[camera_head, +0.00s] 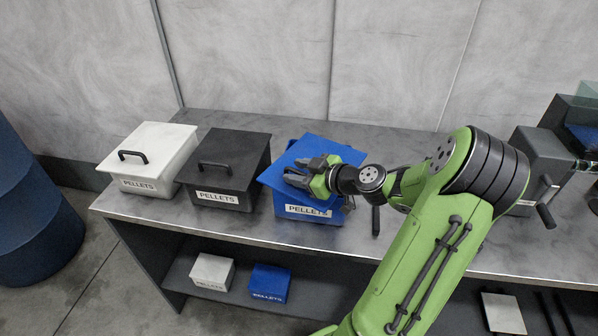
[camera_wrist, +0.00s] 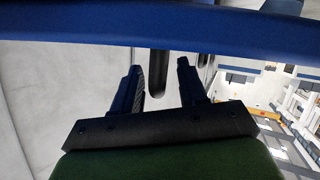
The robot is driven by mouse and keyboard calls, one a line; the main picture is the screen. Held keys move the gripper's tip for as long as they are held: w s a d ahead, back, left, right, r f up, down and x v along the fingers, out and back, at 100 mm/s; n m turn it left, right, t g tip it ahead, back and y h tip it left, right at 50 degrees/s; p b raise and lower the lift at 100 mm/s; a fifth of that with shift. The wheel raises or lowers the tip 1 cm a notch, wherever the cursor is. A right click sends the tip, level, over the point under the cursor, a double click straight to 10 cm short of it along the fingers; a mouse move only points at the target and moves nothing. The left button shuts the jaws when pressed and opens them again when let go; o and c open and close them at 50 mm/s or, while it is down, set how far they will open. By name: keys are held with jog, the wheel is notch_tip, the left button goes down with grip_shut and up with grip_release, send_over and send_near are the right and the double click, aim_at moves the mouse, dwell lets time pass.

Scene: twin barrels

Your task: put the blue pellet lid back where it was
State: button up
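The blue pellet lid (camera_head: 338,151) is on top of the blue pellet box (camera_head: 280,208) on the bench, third from the left. It looks slightly tilted; whether it sits flush is partly hidden by my gripper. My gripper (camera_head: 296,172) is over the lid, its dark fingers pointing left. In the wrist view, a blue edge of the lid (camera_wrist: 60,30) crosses the top. A dark bar, likely the lid's handle (camera_wrist: 158,76), shows between the fingers of my gripper (camera_wrist: 161,80). The fingers are apart, with gaps visible on both sides of the bar.
A white pellet box (camera_head: 150,150) and a black pellet box (camera_head: 228,160), both lidded, stand left of the blue one. Small white (camera_head: 212,271) and blue (camera_head: 269,281) boxes sit on the lower shelf. A grey device (camera_head: 545,160) stands right. A blue barrel (camera_head: 35,220) is far left.

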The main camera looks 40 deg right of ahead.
jog(key=shift+r, duration=0.1)
jog(key=shift+s+d+r, duration=0.1)
jog(key=shift+s+r, duration=0.1)
jog(key=shift+s, duration=0.05)
jog(key=p+v, duration=0.2)
jog(key=v, duration=0.9)
jog(key=w+a+f+g, duration=0.15)
jog(key=a+g, duration=0.65)
jog(key=a, duration=1)
jog(key=s+a+r+m+h, duration=0.2)
jog(key=s+a+r+m, duration=0.3)
jog(key=s+a, duration=0.3)
jog(key=s, duration=0.3)
jog(key=shift+r, duration=0.25)
jog(key=shift+w+a, duration=0.1)
